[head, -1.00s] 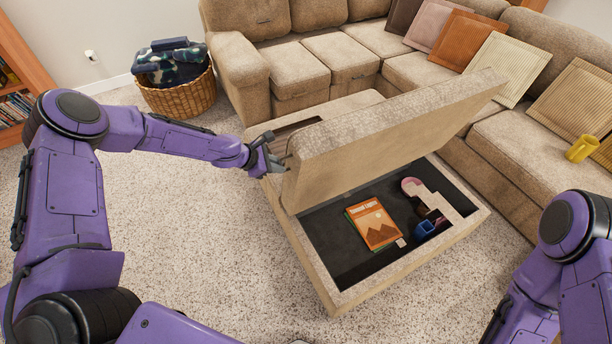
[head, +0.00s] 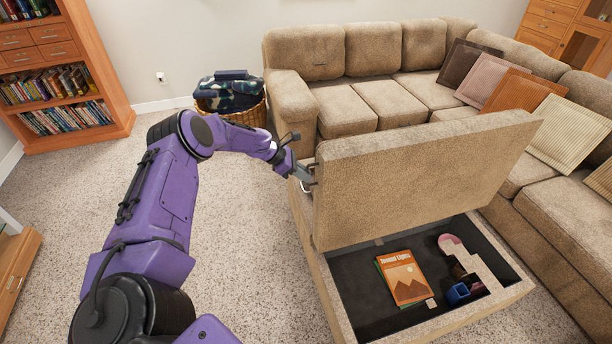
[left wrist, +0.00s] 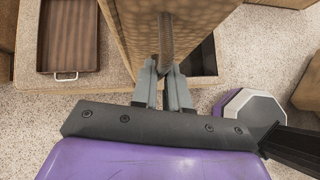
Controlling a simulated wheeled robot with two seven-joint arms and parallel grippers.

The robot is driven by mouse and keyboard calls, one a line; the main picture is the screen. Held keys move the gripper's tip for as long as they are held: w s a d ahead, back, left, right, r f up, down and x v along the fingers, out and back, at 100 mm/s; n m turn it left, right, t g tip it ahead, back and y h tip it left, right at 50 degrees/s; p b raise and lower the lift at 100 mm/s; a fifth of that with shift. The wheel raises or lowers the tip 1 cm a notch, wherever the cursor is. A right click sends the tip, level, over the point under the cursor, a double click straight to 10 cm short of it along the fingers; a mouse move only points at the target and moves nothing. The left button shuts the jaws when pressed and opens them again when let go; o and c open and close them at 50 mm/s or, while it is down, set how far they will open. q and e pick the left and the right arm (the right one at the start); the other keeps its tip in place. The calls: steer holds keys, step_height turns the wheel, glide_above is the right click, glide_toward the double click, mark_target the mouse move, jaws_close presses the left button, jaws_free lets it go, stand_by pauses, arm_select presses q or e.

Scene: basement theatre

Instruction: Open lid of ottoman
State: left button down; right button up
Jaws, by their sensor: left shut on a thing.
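The beige ottoman (head: 335,307) stands in front of the sectional sofa. Its lid (head: 410,180) is raised and tilted up steeply, showing the dark storage space inside. My left gripper (head: 308,178) is at the left edge of the lid, shut on it. In the left wrist view the fingertips (left wrist: 166,68) meet at a ribbed strip on the lid's edge (left wrist: 138,25). Inside the ottoman lie an orange book (head: 403,279), a blue cup-like item (head: 457,293) and some pale and pink items. My right gripper is not in view.
The sofa (head: 385,85) wraps behind and right of the ottoman. A brown tray (left wrist: 70,38) shows left in the wrist view. A basket (head: 250,115) with a folded camouflage cloth and a bookcase (head: 60,75) stand at the back left. Carpet (head: 255,225) left of the ottoman is clear.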

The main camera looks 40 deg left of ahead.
arm_select(q)
steer(key=c, duration=1.2)
jaws_free()
steer(key=shift+w+d, duration=0.1)
steer(key=shift+o, duration=0.2)
steer(key=shift+w+f, duration=0.1)
steer(key=shift+f, duration=0.05)
steer(key=v, duration=1)
steer(key=shift+r, duration=0.25)
